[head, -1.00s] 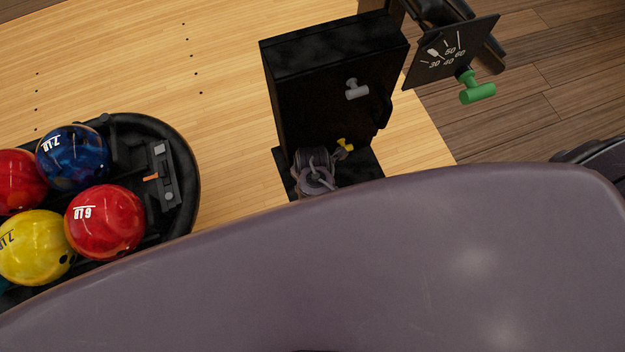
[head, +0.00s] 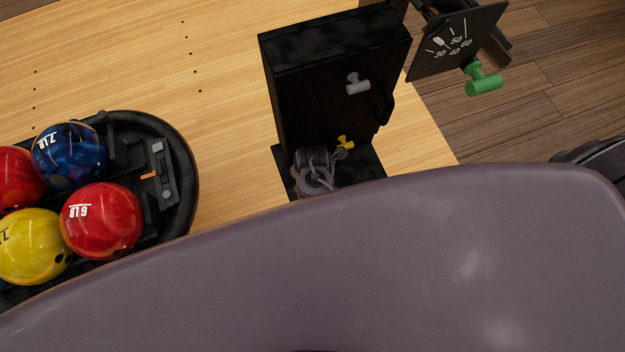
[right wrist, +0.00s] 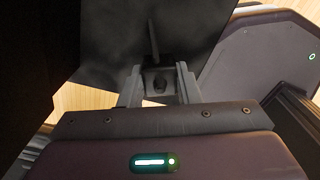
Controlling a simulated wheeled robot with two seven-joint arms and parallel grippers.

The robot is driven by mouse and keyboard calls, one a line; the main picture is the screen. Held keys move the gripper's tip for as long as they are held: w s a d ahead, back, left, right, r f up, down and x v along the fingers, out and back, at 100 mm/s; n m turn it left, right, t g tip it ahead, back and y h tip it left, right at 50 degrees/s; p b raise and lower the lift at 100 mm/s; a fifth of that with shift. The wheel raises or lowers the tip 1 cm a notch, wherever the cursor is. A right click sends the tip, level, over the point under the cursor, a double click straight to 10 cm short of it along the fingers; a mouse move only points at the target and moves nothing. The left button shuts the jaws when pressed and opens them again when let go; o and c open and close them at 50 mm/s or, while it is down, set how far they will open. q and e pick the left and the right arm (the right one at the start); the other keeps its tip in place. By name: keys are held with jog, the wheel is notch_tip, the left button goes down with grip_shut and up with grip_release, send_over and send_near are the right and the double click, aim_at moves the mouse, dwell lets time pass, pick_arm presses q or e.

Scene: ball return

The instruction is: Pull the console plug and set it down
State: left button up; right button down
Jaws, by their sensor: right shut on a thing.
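In the right wrist view my right gripper (right wrist: 158,92) is shut on a small dark block, which I take to be the plug (right wrist: 155,78). A thin dark piece stands up from the block. A dark grey surface lies behind it; I cannot tell whether the plug touches it. In the head view a black upright box (head: 325,100), possibly the console, has a grey T-handle (head: 357,84) and a small yellow piece (head: 345,142) near its foot. A grey-purple jointed part beside that foot is too small to identify surely. My left gripper is not in view.
A black ball tray (head: 186,160) with several bowling balls (head: 102,220) is at the left. A dial plate (head: 438,55) with a green T-handle (head: 484,80) is at the upper right. Clear wooden floor (head: 225,120) lies between tray and box. My own body covers the lower head view.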

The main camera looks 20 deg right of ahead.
jog(key=shift+f, duration=0.45)
jog(key=c, duration=1)
grip_release()
jog(key=shift+o, duration=0.2)
